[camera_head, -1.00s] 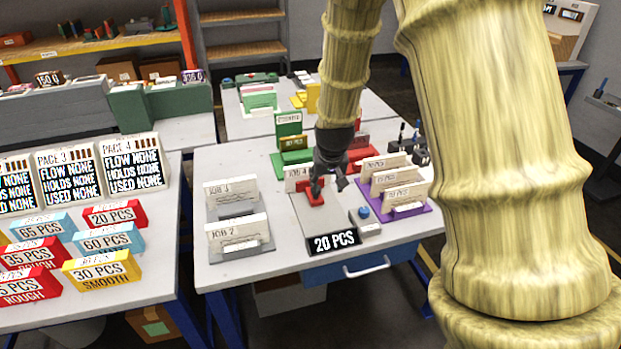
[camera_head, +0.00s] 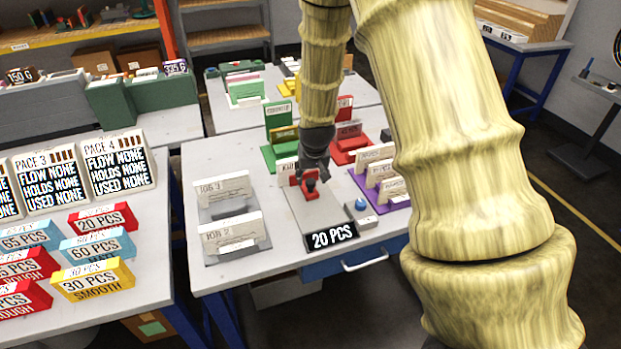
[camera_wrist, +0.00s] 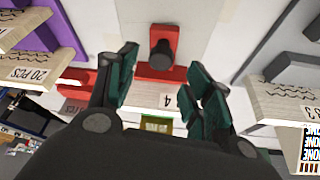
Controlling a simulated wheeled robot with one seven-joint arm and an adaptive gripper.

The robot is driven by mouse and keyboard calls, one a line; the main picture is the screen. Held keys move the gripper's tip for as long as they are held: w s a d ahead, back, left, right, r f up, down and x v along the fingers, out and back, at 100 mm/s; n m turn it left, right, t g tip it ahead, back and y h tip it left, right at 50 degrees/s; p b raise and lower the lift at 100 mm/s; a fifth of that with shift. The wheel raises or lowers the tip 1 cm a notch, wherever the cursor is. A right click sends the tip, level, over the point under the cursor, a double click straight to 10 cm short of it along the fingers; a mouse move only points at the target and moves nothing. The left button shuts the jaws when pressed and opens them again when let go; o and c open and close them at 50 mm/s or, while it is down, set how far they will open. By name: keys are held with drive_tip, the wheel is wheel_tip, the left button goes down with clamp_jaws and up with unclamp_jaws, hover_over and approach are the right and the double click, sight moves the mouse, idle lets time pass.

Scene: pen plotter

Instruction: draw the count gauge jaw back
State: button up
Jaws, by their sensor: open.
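The count gauge (camera_head: 318,212) is a grey plate on the middle table with a black "20 PCS" display (camera_head: 332,237) at its front. Its red jaw (camera_head: 303,180), with a dark knob (camera_head: 311,187), sits toward the plate's back end. In the wrist view the red jaw (camera_wrist: 172,72) and its black knob (camera_wrist: 161,56) show between my fingers. My gripper (camera_head: 314,175) is open, just behind and above the knob in the head view. My gripper's fingertips (camera_wrist: 162,64) flank the knob in the wrist picture; I see no contact.
Job card holders (camera_head: 232,241) stand left of the gauge. A blue button (camera_head: 360,204) and a purple card rack (camera_head: 378,200) are to its right. Green (camera_head: 282,150) and red (camera_head: 348,154) holders stand behind. The plate in front of the knob is bare.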

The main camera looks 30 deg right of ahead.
sight(310, 181)
drive_tip(key=shift+p+x, duration=0.35)
drive_tip(key=shift+x, duration=1.8)
